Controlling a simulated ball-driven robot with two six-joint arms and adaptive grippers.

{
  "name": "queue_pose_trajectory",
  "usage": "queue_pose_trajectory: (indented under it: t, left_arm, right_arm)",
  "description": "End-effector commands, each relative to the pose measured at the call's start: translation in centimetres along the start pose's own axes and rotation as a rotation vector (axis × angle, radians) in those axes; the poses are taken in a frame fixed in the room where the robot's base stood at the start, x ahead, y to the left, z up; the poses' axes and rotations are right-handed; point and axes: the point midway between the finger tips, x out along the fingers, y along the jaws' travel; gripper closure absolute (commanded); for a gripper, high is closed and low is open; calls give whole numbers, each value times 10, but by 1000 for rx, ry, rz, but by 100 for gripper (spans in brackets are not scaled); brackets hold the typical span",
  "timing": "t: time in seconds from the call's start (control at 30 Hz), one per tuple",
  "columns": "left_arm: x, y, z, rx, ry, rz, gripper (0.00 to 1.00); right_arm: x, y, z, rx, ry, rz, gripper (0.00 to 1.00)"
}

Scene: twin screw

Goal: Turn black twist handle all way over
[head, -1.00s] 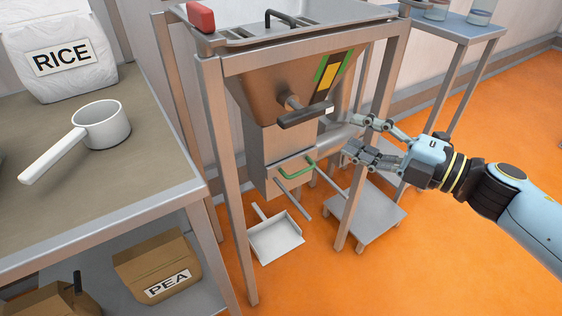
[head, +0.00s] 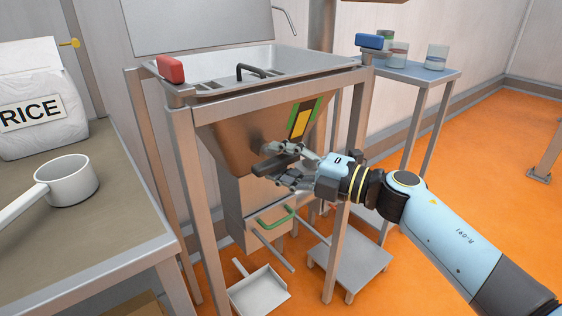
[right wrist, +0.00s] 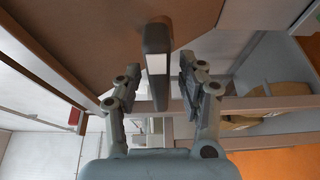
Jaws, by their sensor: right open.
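The black twist handle (head: 276,162) is a dark bar on the front of the metal hopper (head: 228,140). It lies close to level in the head view, a little higher at its right end. My right gripper (head: 288,168) is open at the right part of the handle. In the right wrist view the handle (right wrist: 156,60) stands upright between the two open fingers (right wrist: 152,92), with a gap on each side. The fingers do not visibly close on it. My left gripper is not in view.
A white scoop tray (head: 260,293) is on the floor beneath. The metal frame's front leg (head: 340,235) stands close to my right arm. A counter with a white pot (head: 68,182) is at the left.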

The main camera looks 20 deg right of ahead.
Motion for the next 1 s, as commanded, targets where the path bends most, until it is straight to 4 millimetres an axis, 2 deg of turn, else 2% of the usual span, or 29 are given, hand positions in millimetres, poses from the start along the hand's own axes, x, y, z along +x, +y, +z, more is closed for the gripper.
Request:
queue_pose_trajectory:
  t: [0.27, 0.6, 1.0]
  left_arm:
    - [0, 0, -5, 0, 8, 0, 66]
    - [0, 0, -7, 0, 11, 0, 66]
    - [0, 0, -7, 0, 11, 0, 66]
  right_arm:
    - [2, 0, 0, 0, 0, -1, 60]
    - [2, 0, 0, 0, 0, 0, 100]
    - [2, 0, 0, 37, 0, 14, 100]
